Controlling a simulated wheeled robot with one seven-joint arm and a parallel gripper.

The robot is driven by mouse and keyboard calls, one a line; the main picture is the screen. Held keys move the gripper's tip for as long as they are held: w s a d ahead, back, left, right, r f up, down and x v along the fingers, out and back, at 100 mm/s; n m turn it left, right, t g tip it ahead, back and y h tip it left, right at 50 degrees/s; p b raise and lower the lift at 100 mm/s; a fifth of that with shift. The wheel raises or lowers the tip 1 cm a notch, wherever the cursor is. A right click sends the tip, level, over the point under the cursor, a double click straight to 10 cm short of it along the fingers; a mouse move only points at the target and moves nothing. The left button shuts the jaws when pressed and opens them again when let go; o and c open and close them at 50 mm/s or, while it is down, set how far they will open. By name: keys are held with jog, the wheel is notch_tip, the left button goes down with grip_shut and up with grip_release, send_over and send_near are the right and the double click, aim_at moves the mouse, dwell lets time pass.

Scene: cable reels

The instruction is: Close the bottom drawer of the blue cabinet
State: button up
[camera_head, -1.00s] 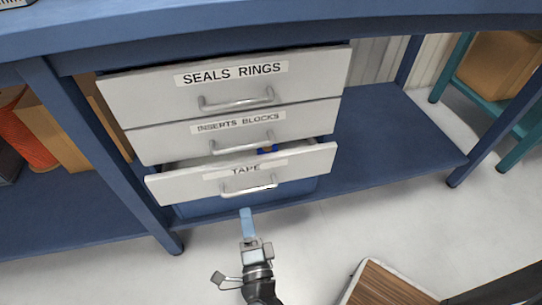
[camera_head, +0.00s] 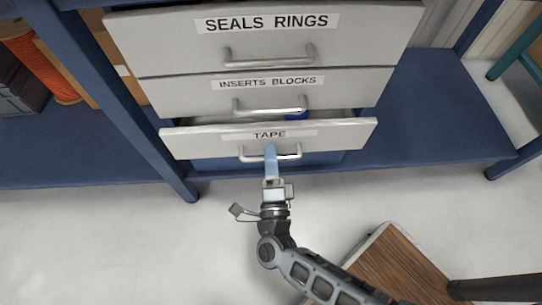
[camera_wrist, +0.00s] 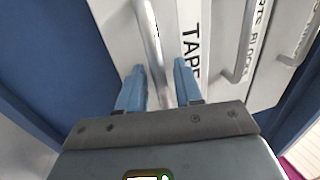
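The bottom drawer (camera_head: 330,134), labelled TAPE, sits partly pulled out of the blue cabinet, with a gap showing above its grey front. Its bar handle (camera_head: 288,156) is silver. My gripper (camera_head: 270,150) is at the middle of this handle, its blue fingers pointing at the drawer front. In the wrist view the handle (camera_wrist: 151,40) runs between the two fingers of my gripper (camera_wrist: 158,78). The fingers stand apart, with space beside the bar, so my gripper is open around the handle. In the head view the fingers overlap and hide part of the handle.
Above are the INSERTS BLOCKS drawer (camera_head: 190,93) and the SEALS RINGS drawer (camera_head: 160,40). A blue leg (camera_head: 130,110) stands left of the drawers. A wood-topped piece (camera_head: 400,262) lies at the lower right. The pale floor (camera_head: 110,245) at left is clear.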

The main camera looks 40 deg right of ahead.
jog(key=shift+w+d, duration=0.1)
jog(key=shift+c, duration=0.4)
grip_shut()
